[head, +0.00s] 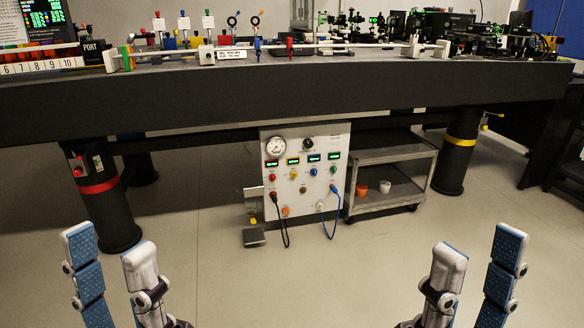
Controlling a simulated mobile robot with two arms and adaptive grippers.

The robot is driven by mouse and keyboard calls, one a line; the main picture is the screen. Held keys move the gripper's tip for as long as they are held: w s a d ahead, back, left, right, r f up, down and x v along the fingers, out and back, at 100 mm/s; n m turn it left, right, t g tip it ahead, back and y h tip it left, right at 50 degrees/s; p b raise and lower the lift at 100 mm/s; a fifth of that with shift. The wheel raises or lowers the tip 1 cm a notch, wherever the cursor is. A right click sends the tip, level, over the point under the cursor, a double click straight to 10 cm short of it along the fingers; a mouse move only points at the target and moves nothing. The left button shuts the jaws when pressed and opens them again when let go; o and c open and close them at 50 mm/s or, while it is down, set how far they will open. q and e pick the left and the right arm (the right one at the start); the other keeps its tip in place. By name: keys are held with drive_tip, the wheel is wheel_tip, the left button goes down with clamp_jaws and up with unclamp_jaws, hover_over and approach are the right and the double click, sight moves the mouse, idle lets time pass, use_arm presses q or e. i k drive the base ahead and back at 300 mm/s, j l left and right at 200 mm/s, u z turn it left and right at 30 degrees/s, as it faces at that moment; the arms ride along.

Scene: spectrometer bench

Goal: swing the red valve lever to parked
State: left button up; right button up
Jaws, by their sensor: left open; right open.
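A small red upright piece (290,47), which looks like the red valve lever, stands at the white rail along the front of the dark bench. It is small in the head view, and I cannot read its parked mark or exact angle. A similar blue piece (257,48) stands just left of it. My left gripper (108,247) is open and empty at the lower left. My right gripper (478,248) is open and empty at the lower right. Both are in the foreground, well apart from the red piece.
The bench (300,87) has a thick dark front edge on black legs. A panel (318,143) with gauge, displays and cables stands beneath. A grey cart (390,155) holds two cups. Optical mounts (350,20) crowd the bench top. The floor (300,275) before me is clear.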

sight(78, 157)
drive_tip(key=u, duration=1.3)
drive_tip(key=i+l+z, duration=0.1)
drive_tip(key=i+l, duration=1.65)
drive_tip(key=i, duration=0.1)
